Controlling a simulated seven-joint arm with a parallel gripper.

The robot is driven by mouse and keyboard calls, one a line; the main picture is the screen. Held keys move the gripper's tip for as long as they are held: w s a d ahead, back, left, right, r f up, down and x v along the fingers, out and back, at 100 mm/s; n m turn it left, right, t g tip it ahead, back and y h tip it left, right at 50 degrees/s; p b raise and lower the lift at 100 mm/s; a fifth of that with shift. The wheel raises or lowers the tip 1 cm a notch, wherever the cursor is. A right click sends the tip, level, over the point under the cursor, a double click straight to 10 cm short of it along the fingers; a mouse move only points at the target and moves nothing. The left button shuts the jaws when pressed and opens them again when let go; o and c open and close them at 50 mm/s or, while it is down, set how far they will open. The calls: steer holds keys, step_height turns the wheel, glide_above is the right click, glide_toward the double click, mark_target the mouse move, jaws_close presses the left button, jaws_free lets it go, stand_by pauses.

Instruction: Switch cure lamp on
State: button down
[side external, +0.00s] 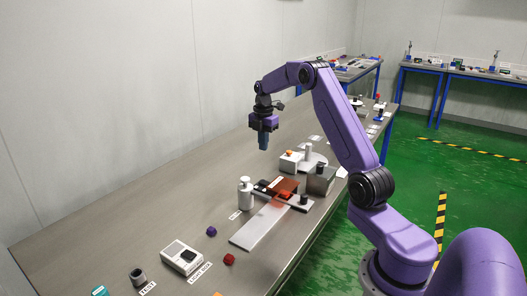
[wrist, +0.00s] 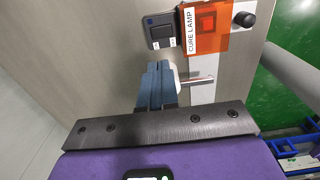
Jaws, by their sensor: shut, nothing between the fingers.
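The cure lamp has an orange see-through panel (side external: 285,185) over the table; it also shows in the wrist view (wrist: 212,38) beside a white "CURE LAMP" label (wrist: 192,30). A dark grey box with small switch-like parts (wrist: 160,30) sits just left of the label in the wrist view. A red-orange patch shows under the panel in the side view; I cannot tell whether the lamp is lit. My gripper (side external: 263,147) is shut and empty, pointing down above the table behind the lamp. In the wrist view its blue-grey fingers (wrist: 156,72) are together, below the grey box in the picture.
A pale strip (side external: 258,228) runs forward. A black knob (wrist: 243,19) is right of the panel. Cubes and a light box (side external: 182,257) lie nearer. The table's left side is clear.

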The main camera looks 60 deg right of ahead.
mark_target(267, 183)
steer(key=shift+s+r, duration=0.1)
stand_by(0.3)
steer(key=shift+s+d, duration=0.1)
steer(key=shift+s, duration=0.55)
step_height(267, 183, down, 14)
stand_by(0.4)
steer(key=shift+s+f, duration=0.15)
steer(key=shift+f, duration=0.1)
stand_by(0.4)
